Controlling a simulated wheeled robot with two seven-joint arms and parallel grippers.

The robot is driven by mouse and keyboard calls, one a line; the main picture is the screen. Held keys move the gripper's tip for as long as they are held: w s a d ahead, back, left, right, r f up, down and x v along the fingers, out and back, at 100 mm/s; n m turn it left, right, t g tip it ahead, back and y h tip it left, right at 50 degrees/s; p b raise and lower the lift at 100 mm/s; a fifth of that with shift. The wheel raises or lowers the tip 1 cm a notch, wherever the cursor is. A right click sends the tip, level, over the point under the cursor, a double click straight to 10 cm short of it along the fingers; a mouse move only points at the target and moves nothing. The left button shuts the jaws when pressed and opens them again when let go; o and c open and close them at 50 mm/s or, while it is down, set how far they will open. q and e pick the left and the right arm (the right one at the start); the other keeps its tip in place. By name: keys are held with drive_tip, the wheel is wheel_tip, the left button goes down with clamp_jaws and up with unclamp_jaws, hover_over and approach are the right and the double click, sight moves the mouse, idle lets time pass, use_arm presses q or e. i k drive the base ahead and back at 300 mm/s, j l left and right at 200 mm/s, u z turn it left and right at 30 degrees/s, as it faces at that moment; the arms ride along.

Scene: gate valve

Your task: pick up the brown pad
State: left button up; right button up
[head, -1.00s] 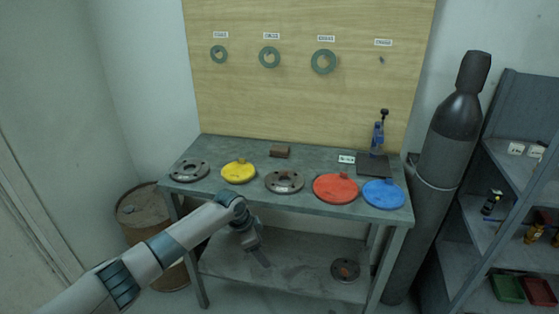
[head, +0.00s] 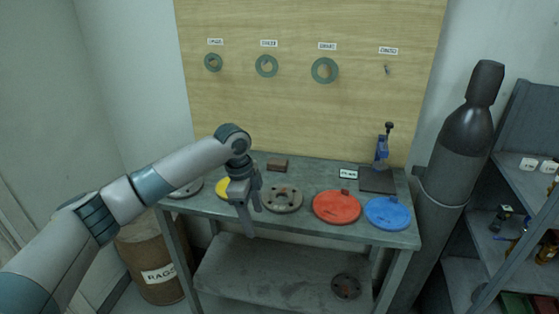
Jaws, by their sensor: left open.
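The brown pad (head: 277,164) is a small block lying at the back of the grey table, near the foot of the wooden board. My left gripper (head: 250,218) is open and empty, pointing down over the table's front part. It is in front of the pad and to its left in the head view, apart from it. The gripper partly hides the yellow disc (head: 222,188). My right gripper is not in view.
On the table (head: 325,171) are a grey flange (head: 283,198), a red disc (head: 337,206), a blue disc (head: 387,212) and a blue clamp-like tool (head: 381,155). Green rings hang on the board (head: 300,110). A dark gas cylinder (head: 455,155) stands at the right.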

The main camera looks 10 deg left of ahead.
sight(277, 165)
drive_tip(key=i, duration=1.25)
